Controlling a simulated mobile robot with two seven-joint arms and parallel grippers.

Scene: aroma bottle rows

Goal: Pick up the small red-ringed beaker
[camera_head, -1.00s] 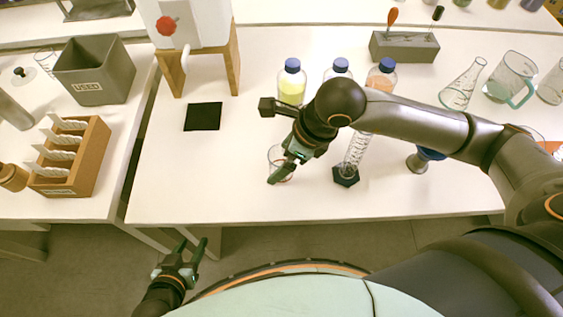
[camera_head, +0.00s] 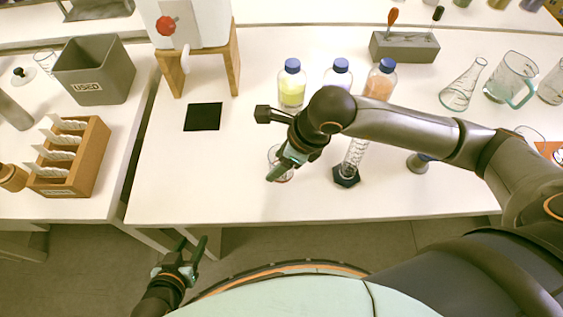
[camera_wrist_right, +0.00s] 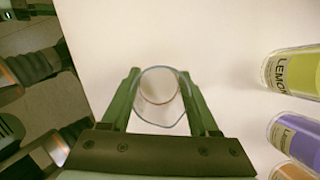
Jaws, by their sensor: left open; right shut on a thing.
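The small clear beaker (camera_wrist_right: 161,118) stands between my right gripper's fingers in the right wrist view. A faint reddish ring shows around its base. In the head view the beaker (camera_head: 273,154) is partly hidden behind the fingers, near the front of the table. My right gripper (camera_wrist_right: 160,98) is shut on it, one finger on each side; it also shows in the head view (camera_head: 279,170). I cannot tell any gap between beaker and table. My left gripper (camera_head: 193,250) is open and empty, low in front of the table edge.
Bottles with yellow (camera_head: 291,92), purple and orange (camera_head: 379,86) contents stand behind my right arm. A graduated cylinder (camera_head: 353,157) on a dark base stands right of the beaker. A black square pad (camera_head: 203,117) lies at left. The table (camera_head: 200,180) front left is clear.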

